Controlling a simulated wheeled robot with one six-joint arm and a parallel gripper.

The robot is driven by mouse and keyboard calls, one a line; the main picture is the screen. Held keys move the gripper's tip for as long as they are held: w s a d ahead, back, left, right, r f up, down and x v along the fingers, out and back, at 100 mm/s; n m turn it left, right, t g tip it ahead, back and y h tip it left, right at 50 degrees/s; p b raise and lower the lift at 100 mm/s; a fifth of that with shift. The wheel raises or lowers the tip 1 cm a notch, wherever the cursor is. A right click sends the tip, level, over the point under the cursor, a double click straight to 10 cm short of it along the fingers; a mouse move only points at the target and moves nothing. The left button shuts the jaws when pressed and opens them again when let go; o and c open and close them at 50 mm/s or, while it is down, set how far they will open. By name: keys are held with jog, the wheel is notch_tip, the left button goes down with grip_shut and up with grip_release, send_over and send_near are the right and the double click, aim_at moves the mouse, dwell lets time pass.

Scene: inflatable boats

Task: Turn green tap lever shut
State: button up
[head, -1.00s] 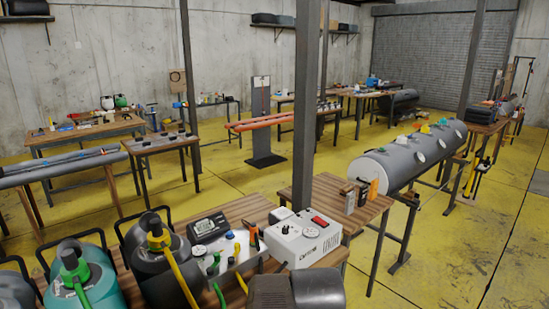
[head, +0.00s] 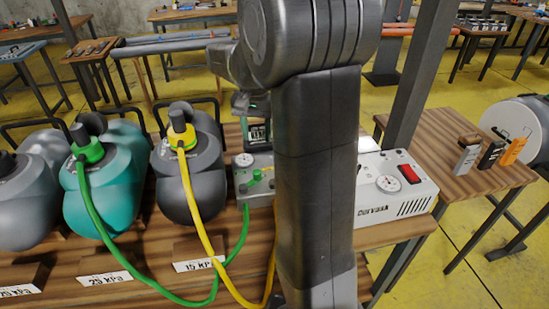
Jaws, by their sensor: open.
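The green tap lever (head: 256,175) shows small on the front of a grey manifold box (head: 241,192), just left of my arm. Which way the lever is turned is too small to tell. A green hose (head: 243,225) hangs from the box below it. My gripper (head: 250,106) is a small dark shape above and behind the lever, apart from it. It is open and its fingers are hard to make out. My arm hides the right part of the manifold.
A green-capped teal tank (head: 103,190) and a yellow-capped dark tank (head: 187,185) stand left of the manifold. A yellow hose (head: 201,220) crosses the bench front. A white device with a red switch (head: 409,174) stands right of my arm.

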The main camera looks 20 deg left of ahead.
aim_at(257, 171)
jog(key=f, duration=1.3)
jog(key=shift+a+f, duration=0.3)
jog(key=shift+f, duration=0.1)
grip_shut()
